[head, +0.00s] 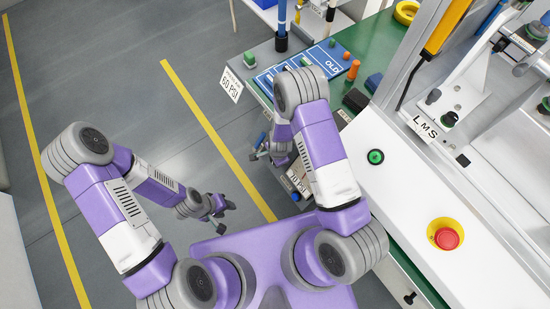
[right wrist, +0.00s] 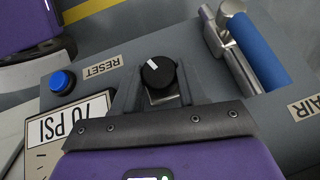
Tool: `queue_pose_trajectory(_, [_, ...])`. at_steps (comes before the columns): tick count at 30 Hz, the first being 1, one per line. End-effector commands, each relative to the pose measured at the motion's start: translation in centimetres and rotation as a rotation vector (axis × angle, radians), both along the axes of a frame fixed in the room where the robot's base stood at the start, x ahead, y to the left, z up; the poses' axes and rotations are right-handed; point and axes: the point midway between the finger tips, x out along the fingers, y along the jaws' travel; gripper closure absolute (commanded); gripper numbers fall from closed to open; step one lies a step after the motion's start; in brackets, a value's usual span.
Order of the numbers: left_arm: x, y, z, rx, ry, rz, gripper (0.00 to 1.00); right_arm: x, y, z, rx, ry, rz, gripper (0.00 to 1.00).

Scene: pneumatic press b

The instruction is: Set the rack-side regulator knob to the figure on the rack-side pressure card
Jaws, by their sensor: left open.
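The round black regulator knob (right wrist: 158,73) is in the right wrist view, with its white mark pointing up and slightly left. My right gripper (right wrist: 158,92) has one finger on each side of it; I cannot tell whether they touch it. A card reading 70 PSI (right wrist: 66,128) lies to the left, partly covered by the gripper; a 70 PSI card also shows in the head view (head: 299,181). Which card is rack-side is not clear. My left gripper (head: 219,209) is open and empty above the floor.
Near the knob are a blue button (right wrist: 62,81) labelled RESET and a blue-handled lever (right wrist: 254,50) by an AIR label. In the head view, a red emergency button (head: 446,238) and green button (head: 376,157) sit on the white press housing. Open floor lies left.

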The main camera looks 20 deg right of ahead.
Motion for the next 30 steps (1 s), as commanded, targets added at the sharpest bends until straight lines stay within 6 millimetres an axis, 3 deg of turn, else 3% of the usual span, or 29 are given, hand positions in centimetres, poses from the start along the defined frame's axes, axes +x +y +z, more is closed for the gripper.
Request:
queue_pose_trajectory(1, [0.0,0.0,0.0,0.0,0.0,0.0,0.57,0.0,0.0,0.0,0.0,0.0,0.0,0.71])
queue_pose_trajectory(5, [0.0,0.0,0.0,0.0,0.0,0.0,0.57,0.0,0.0,0.0,0.0,0.0,0.0,0.89])
queue_pose_trajectory(18, [0.0,0.0,1.3,0.0,0.0,0.0,0.57,0.3,0.1,0.0,-0.064,0.165,0.115,0.89])
queue_pose_trajectory(30, [0.0,0.0,1.1,0.0,0.0,0.0,0.57,0.4,0.2,-0.1,-0.114,0.313,0.208,0.89])
